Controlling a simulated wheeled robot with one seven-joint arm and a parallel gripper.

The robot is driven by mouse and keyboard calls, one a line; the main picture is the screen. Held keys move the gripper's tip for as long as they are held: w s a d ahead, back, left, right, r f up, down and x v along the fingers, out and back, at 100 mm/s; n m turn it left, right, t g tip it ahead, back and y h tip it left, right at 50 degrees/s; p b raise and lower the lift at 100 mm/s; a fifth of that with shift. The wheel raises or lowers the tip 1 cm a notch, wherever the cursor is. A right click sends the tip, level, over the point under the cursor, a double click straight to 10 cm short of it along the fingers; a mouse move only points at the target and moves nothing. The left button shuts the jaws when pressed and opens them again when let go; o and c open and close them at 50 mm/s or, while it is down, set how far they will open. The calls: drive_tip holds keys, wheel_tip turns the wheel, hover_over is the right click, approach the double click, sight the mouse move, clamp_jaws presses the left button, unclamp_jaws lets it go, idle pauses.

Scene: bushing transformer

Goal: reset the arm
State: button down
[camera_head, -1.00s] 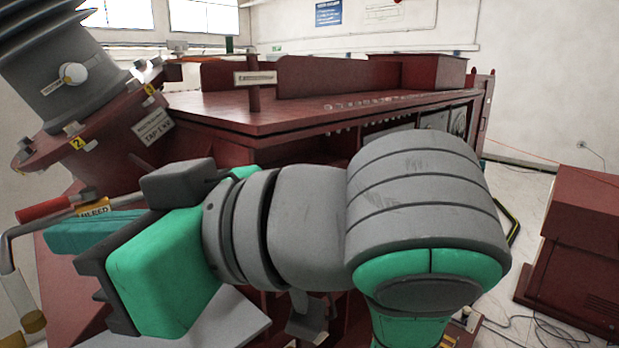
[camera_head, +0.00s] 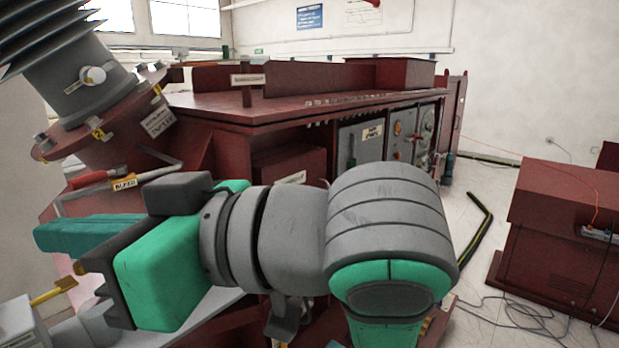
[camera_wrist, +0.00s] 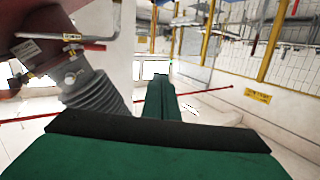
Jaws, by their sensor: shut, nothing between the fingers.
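My arm is folded across the middle of the head view, with my gripper (camera_head: 50,237) at its left end, pointing left. Its teal fingers are together and empty. In the wrist view the green fingers (camera_wrist: 160,85) also sit closed together, pointing away from the camera, with nothing between them. A grey ribbed bushing (camera_head: 75,60) on a dark red flange stands above and behind the gripper. In the wrist view a ribbed bushing (camera_wrist: 98,92) is left of the fingers, apparently apart from them. No object is held.
A red-handled lever (camera_head: 90,179) with a bleed label (camera_head: 123,184) is just above my gripper. A yellow handle (camera_head: 52,291) is below it. The dark red transformer (camera_head: 290,115) stands behind my arm. A dark red cabinet (camera_head: 565,240) and loose cables (camera_head: 510,315) are at the right.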

drive_tip(key=w+d+f+m+t+y, duration=0.1)
drive_tip(key=w+d+f+m+t, duration=0.25)
drive_tip(key=w+f+m, duration=0.35)
drive_tip(key=w+d+f+m+t+y, duration=0.1)
drive_tip(key=w+d+f+m+t, duration=0.3)
drive_tip(key=w, duration=0.6)
drive_tip(key=w+d+f+m+t+h, duration=0.2)
drive_tip(key=f+m+t+h, duration=0.25)
drive_tip(key=f, duration=0.75)
drive_tip(key=w+d+f+m+t+h, duration=0.1)
drive_tip(key=d+f+m+t+h, duration=0.3)
drive_tip(key=f, duration=0.7)
drive_tip(key=s+d+f+m+g+h, duration=0.15)
drive_tip(key=s+f+h, duration=0.35)
drive_tip(key=f, duration=0.5)
drive_tip(key=s+d+f+t+h, duration=0.1)
drive_tip(key=s+d+f+h, duration=0.2)
drive_tip(key=s+f, duration=0.55)
drive_tip(key=s+d+f+n+g+h, duration=0.1)
drive_tip(key=s+f, duration=0.3)
drive_tip(key=s, duration=0.7)
drive_tip(key=s+d+f+n+g+h, duration=0.1)
drive_tip(key=s+f+n, duration=0.3)
drive_tip(key=s, duration=0.7)
drive_tip(key=shift+n+g, duration=0.3)
drive_tip(key=shift+g, duration=0.15)
